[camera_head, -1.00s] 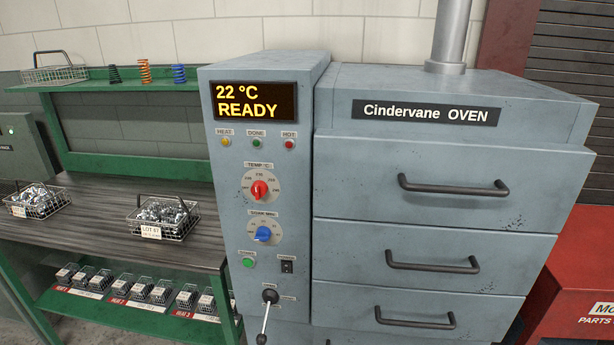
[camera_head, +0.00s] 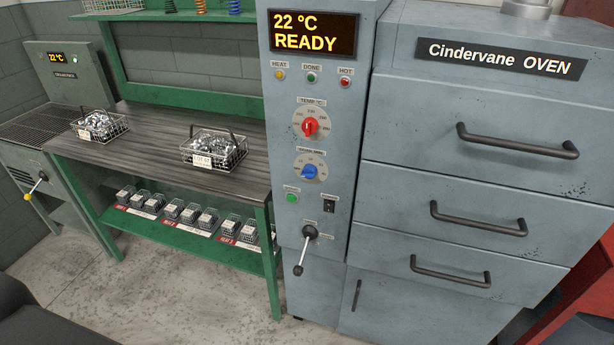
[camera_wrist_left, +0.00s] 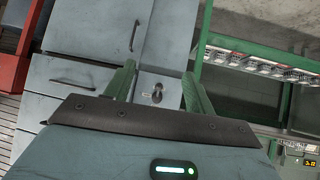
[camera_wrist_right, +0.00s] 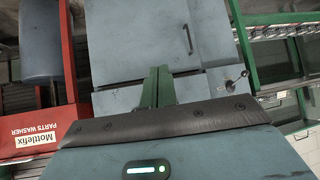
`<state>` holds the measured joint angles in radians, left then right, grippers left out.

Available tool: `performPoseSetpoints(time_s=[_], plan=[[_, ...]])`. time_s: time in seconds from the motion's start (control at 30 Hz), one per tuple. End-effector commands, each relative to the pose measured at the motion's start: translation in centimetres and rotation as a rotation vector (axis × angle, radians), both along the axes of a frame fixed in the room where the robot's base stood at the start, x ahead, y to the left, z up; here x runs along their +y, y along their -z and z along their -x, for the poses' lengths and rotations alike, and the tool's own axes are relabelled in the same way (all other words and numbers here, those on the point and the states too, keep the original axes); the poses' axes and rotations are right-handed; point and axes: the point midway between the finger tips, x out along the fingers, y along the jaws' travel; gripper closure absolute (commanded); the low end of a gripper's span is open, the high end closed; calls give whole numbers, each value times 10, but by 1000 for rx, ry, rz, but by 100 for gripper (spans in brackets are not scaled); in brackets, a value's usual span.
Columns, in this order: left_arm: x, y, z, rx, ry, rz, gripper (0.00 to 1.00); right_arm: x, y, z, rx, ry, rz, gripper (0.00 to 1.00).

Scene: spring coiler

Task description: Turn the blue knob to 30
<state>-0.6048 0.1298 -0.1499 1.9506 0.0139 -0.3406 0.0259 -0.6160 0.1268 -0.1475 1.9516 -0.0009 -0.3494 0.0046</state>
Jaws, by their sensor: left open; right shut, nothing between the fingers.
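The blue knob (camera_head: 309,172) is on the oven's grey control panel in the head view, below the red knob (camera_head: 310,127). A dial plate with small marks surrounds it; the marks are too small to read and I cannot tell which one it points at. My left gripper (camera_wrist_left: 158,88) is open and empty in the left wrist view, with the panel's lever (camera_wrist_left: 157,92) showing beyond the gap between its green fingers. My right gripper (camera_wrist_right: 158,85) is shut with nothing in it, in front of the oven's lower front. Neither gripper shows in the head view.
The display (camera_head: 314,33) reads 22 °C READY. A green button (camera_head: 292,198), a black switch (camera_head: 329,206) and a lever (camera_head: 309,234) sit below the knob. Drawer handles (camera_head: 517,142) stick out on the right. A workbench (camera_head: 150,140) with wire baskets stands left.

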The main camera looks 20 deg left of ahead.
Motion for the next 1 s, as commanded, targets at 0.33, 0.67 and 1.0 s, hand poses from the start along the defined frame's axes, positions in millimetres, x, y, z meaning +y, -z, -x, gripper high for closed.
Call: performPoseSetpoints(time_s=[0.33, 0.67, 1.0], plan=[[-35, -45, -128, -130, -305, 818, 45, 1, 41, 35, 104, 0, -2, 100], [-37, -132, -257, -48, -492, 1879, 45, 7, 75, 58, 173, 6, -15, 100], [-10, -212, -341, 275, -484, 2720, 45, 11, 95, 64, 196, 11, -25, 100]])
